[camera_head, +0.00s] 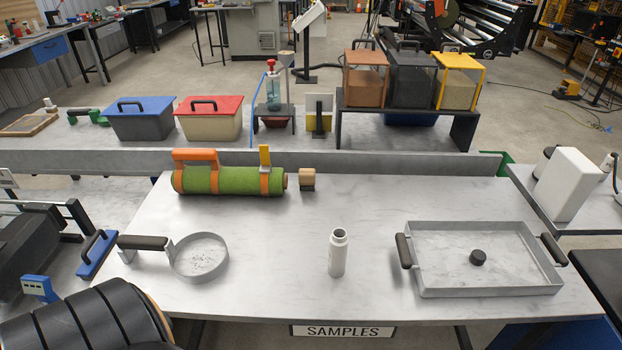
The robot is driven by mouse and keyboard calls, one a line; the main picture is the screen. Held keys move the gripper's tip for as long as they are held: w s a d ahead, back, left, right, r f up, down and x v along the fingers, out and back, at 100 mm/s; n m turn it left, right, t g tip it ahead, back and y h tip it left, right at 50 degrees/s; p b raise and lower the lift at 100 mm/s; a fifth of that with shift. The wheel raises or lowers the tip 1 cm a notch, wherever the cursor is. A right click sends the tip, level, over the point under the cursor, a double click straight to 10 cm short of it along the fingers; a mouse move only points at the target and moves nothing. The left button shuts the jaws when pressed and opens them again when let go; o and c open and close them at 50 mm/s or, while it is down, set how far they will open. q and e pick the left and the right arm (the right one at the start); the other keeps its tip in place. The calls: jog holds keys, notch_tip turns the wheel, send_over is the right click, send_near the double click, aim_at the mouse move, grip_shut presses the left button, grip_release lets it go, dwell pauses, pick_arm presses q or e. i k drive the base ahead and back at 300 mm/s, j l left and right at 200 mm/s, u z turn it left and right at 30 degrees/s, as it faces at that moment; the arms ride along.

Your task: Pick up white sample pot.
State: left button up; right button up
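The white sample pot (338,254) stands upright on the grey table (270,285), near its front and a little right of the middle. It is a slim white cylinder with a narrower, open neck and no lid on it. A small round black cap (478,257) lies in the shallow metal tray (490,291) to the right of the pot. Neither of my grippers is in view. Nothing touches the pot.
A round metal sieve pan (199,257) with a black handle lies left of the pot. A green turf roll (231,180) in an orange carrier and a small wooden block (307,180) lie behind. Table around the pot is clear. A raised grey ledge (400,163) runs along the back.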

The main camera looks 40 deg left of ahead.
aim_at(340, 240)
jog(key=u, duration=1.05)
